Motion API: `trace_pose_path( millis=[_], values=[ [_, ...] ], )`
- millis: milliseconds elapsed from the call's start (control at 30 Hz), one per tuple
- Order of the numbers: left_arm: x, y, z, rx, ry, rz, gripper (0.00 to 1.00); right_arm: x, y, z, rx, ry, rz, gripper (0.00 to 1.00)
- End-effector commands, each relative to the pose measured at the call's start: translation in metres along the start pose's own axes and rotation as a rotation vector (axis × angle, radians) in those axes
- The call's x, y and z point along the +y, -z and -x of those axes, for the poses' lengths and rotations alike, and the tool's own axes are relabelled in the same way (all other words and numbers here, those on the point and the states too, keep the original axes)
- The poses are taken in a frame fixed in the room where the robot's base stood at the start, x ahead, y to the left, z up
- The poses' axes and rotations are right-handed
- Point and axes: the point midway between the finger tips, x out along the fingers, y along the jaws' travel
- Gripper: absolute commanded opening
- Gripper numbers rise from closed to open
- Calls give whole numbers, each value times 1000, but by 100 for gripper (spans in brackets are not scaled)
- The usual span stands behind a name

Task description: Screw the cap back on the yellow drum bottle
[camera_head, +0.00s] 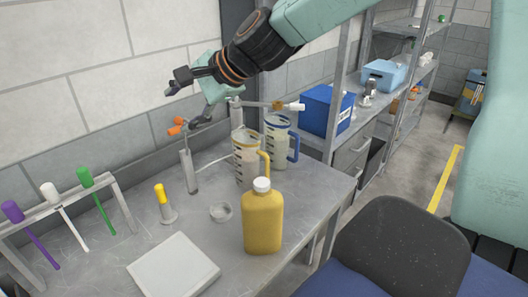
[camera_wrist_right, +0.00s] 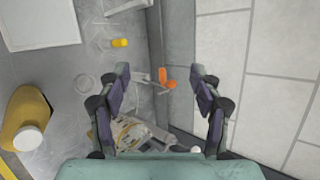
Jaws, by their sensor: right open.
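The yellow drum bottle (camera_head: 262,222) stands upright near the front right of the metal bench. A white cap (camera_head: 261,185) sits on its neck; I cannot tell how tight it is. In the right wrist view the bottle (camera_wrist_right: 24,112) and its cap (camera_wrist_right: 28,138) lie at the left edge, outside the fingers. My right gripper (camera_head: 178,82) is in the air above the back of the bench, up and left of the bottle. In the right wrist view its fingers (camera_wrist_right: 160,75) are spread and nothing is between them in contact. My left gripper is not in view.
Two measuring jugs, one yellow-handled (camera_head: 247,160) and one blue-handled (camera_head: 280,140), stand behind the bottle. An orange-handled pump (camera_head: 189,170), a yellow-topped item (camera_head: 164,204), a small clear dish (camera_head: 220,212), a white tray (camera_head: 174,268) and a tool rack (camera_head: 122,200) occupy the left.

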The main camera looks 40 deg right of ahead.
Motion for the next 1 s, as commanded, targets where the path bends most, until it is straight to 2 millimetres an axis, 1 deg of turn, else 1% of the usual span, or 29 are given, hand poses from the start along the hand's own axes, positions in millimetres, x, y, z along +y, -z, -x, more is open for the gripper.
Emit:
trace_pose_path(
  millis=[33,133,267,367,400,500,600,733,867,1000],
  values=[
    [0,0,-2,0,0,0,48,9,-6,1,-30,-35,79,64],
    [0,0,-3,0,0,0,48,31,-13,5,-77,-124,244,64],
    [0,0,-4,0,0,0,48,63,-10,14,-113,-261,453,64],
    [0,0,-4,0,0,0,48,89,1,23,-120,-384,608,64],
    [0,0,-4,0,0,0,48,98,8,27,-116,-437,667,64],
    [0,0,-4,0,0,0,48,119,29,40,-96,-573,804,64],
    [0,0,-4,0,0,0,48,132,50,53,-60,-694,908,64],
    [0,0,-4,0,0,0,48,142,72,68,-19,-812,981,64],
    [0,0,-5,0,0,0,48,148,77,74,-12,-861,974,64],
    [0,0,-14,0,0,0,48,154,80,68,-11,-860,969,64]
  ],
)
